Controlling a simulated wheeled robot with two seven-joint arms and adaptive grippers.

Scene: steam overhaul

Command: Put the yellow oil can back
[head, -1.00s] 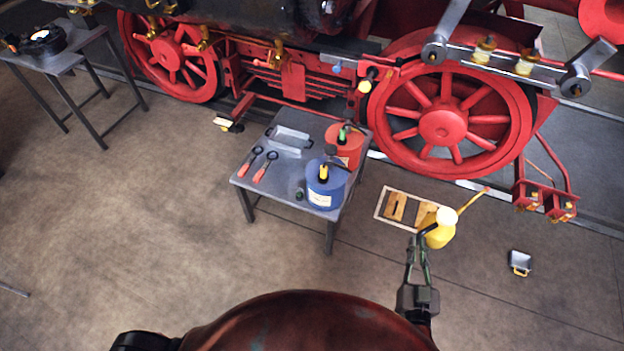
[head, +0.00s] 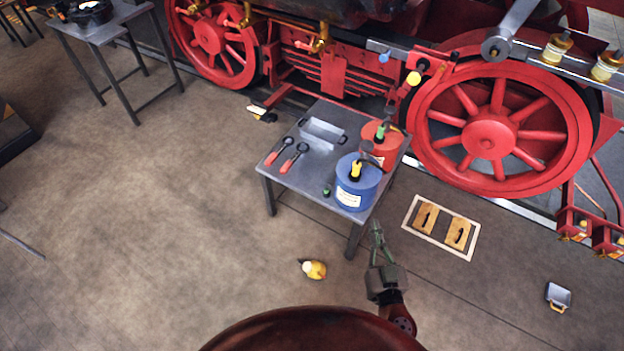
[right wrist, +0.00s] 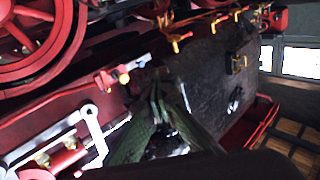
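The yellow oil can (head: 316,270), with a white part on top, shows small in the head view. It appears to be on the floor in front of the grey table, left of my right gripper. It looks tilted, but I cannot tell whether it lies on its side. My right gripper (head: 377,228) is empty and apart from the can, just right of the table's front corner. In the right wrist view its green fingers (right wrist: 158,92) come together at the tips, with nothing between them. My left gripper is not in view.
The grey table (head: 306,178) holds a blue can (head: 357,188), a red can (head: 378,152), a tray (head: 322,133) and red-handled tools. A pale floor frame (head: 408,216) with two wooden pieces lies right of it. The red locomotive wheel (head: 488,137) stands behind.

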